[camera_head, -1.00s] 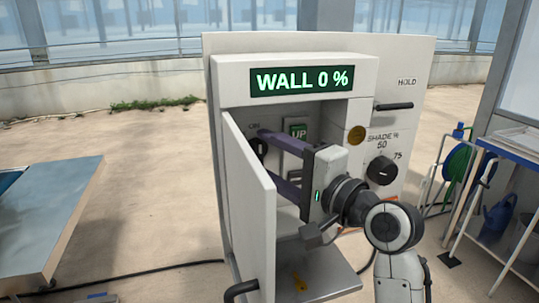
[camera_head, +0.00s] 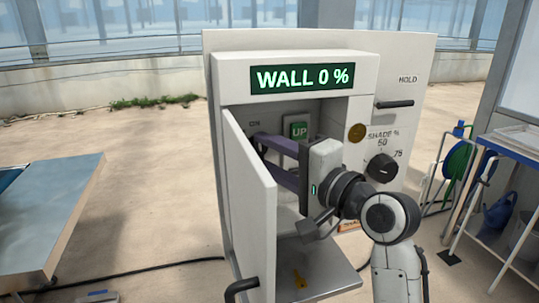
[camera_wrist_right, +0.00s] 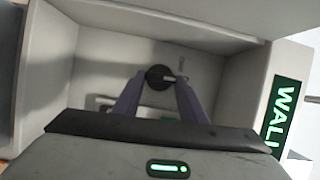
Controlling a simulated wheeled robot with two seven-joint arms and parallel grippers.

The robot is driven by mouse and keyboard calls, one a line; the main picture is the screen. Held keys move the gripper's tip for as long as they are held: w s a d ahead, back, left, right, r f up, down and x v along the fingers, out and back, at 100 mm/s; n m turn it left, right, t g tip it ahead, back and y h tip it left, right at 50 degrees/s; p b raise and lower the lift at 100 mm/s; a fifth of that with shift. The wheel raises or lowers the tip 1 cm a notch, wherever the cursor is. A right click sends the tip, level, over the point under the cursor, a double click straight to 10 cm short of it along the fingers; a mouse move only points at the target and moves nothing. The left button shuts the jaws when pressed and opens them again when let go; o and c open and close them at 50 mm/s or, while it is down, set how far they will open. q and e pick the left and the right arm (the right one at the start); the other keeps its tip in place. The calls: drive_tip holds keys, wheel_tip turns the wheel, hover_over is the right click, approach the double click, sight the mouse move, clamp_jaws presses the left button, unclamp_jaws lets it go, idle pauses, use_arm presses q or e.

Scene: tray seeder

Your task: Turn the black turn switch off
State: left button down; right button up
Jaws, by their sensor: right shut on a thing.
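In the head view the right gripper (camera_head: 262,154) covers most of the switch, below the ON label (camera_head: 254,124). The switch's exact angle is hard to read. My left gripper is not in view.
The cabinet door (camera_head: 250,205) stands open left of my right arm. A green UP sign (camera_head: 298,131) is right of the fingers. The display (camera_head: 303,79) reads WALL 0 %. A SHADE dial (camera_head: 381,168) and HOLD lever (camera_head: 394,104) are on the panel at right.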

drive_tip(key=n+h, duration=0.1)
drive_tip(key=n, duration=0.1)
drive_tip(key=n+g+h, duration=0.1)
drive_tip(key=n, duration=0.1)
drive_tip(key=shift+r+n, duration=0.4)
drive_tip(key=n+h, duration=0.1)
drive_tip(key=n, duration=0.1)
drive_tip(key=n+h, duration=0.1)
drive_tip(key=shift+s+a+r+n+h, duration=0.1)
drive_tip(key=shift+a+r+n+h, duration=0.05)
drive_tip(key=shift+a+n+h, duration=0.2)
idle(0.4)
drive_tip(key=o, duration=1.1)
drive_tip(key=shift+c, duration=0.2)
drive_tip(key=shift+s+d, duration=0.1)
drive_tip(key=v, duration=1)
drive_tip(key=shift+r+b, duration=0.2)
drive_tip(key=shift+b, duration=0.15)
